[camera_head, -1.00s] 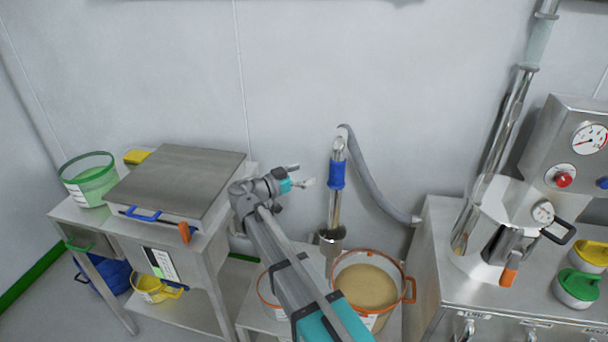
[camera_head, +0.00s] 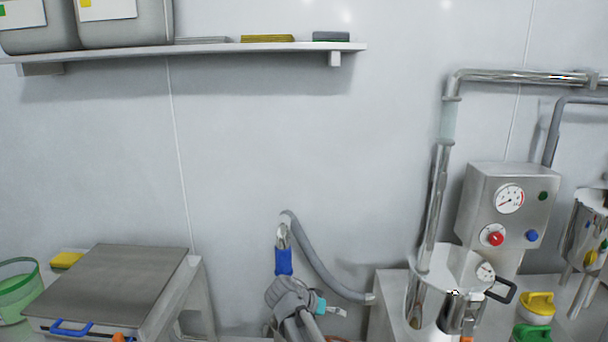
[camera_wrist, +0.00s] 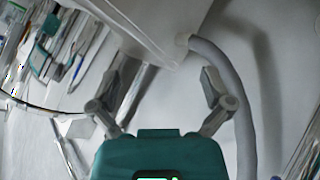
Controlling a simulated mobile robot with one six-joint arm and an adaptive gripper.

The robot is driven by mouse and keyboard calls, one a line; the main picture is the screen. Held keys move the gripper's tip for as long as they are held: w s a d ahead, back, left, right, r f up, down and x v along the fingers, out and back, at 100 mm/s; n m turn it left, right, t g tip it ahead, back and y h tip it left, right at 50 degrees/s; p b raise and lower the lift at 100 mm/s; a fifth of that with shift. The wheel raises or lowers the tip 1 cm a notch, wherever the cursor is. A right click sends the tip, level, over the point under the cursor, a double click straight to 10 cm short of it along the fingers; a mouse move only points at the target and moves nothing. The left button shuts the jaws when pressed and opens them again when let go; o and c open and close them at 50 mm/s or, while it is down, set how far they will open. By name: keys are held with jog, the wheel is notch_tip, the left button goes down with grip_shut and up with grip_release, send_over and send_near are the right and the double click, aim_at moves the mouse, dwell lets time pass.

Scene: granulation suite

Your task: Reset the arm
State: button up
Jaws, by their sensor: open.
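My gripper (camera_head: 332,310) is at the bottom middle of the head view, in front of the wall and low beside the blue-sleeved pipe. Its fingers point to the right. In the wrist view my gripper (camera_wrist: 172,95) shows its two fingers spread apart, with nothing between them that I can see held. The grey hose (camera_wrist: 232,100) runs behind the right finger there. My arm comes up from the bottom edge, and most of it is out of the head view.
A blue-sleeved pipe (camera_head: 283,262) with a grey hose (camera_head: 325,268) stands close to my gripper. A steel-topped bench (camera_head: 105,285) is at left, a steel vessel (camera_head: 440,285) and gauge panel (camera_head: 508,215) at right. A shelf (camera_head: 200,50) hangs above. The wall between is clear.

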jog(key=s+d+f+n+g+y, duration=0.4)
jog(key=s+d+f+n+y, duration=0.15)
jog(key=s+d+y, duration=0.6)
notch_tip(320, 180, up, 12)
jog(key=s+a+h+p, duration=0.1)
jog(key=a+h+p, duration=0.1)
jog(key=p, duration=1.1)
jog(key=shift+s+r, duration=0.2)
jog(key=shift+s, duration=0.05)
jog(key=shift+h, duration=0.25)
